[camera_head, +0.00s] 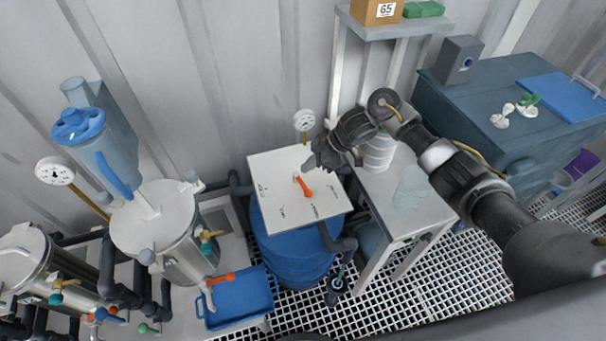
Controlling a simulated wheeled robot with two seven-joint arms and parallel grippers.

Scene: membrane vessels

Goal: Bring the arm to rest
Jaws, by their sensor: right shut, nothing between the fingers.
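My right arm comes in from the lower right and reaches toward the middle of the view. My right gripper (312,164) is shut and empty. It is above the right part of a white square panel (282,212), close to an orange valve handle (304,187) on that panel. A small gap seems to lie between the fingertips and the handle, but I cannot tell for sure whether they touch. My left gripper is not in view.
A narrow grey table (385,226) with a white ribbed container (377,152) lies under my right forearm. A shelf (395,28) stands behind. Steel vessels (156,226) with gauges and pipes fill the left. A blue tray (240,300) sits low in front. A dark bench (500,85) stands right.

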